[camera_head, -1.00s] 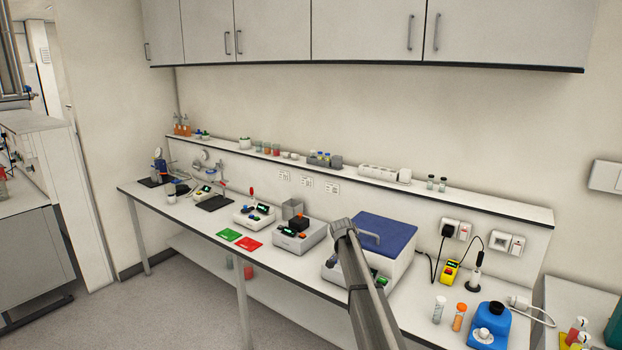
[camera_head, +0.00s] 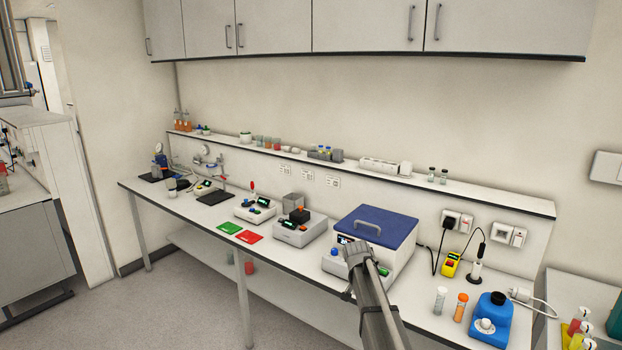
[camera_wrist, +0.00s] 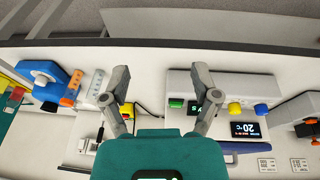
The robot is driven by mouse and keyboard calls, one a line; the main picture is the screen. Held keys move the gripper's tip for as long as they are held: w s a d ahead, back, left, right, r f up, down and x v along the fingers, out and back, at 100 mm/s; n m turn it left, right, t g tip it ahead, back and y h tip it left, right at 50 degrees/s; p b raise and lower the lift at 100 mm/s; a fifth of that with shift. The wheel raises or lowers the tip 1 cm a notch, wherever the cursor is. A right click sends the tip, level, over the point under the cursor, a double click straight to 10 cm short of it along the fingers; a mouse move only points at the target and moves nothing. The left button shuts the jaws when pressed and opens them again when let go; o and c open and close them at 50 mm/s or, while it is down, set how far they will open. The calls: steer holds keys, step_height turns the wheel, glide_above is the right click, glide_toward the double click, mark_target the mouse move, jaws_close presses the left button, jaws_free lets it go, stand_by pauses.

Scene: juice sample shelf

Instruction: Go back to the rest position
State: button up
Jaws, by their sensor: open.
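My gripper (camera_wrist: 160,90) shows in the wrist view with its two fingers spread apart and nothing between them. It is above the bench, over the front of the blue-lidded device. In the head view my arm (camera_head: 373,300) reaches up from the bottom edge, and its end covers part of that device's front. The fingers cannot be made out in the head view.
The blue-lidded device (camera_head: 378,226) stands on the bench (camera_head: 172,204). Two capped tubes, one white (camera_head: 440,300) and one orange (camera_head: 460,308), and a blue device (camera_head: 491,320) stand to the right. A narrow shelf (camera_head: 470,198) holds small vials and racks. Cabinets (camera_head: 370,30) hang above.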

steer(key=s+f+n+g+y+b, duration=0.1)
steer(key=s+f+n+b, duration=0.2)
steer(key=s, duration=1.2)
steer(key=s+f+n+y+b, duration=0.1)
steer(key=s+f+n+b, duration=0.2)
steer(key=s, duration=1.1)
steer(key=shift+s+a+f+n+g, duration=0.15)
steer(key=shift+s+f+n+g, duration=0.25)
steer(key=shift+f, duration=0.2)
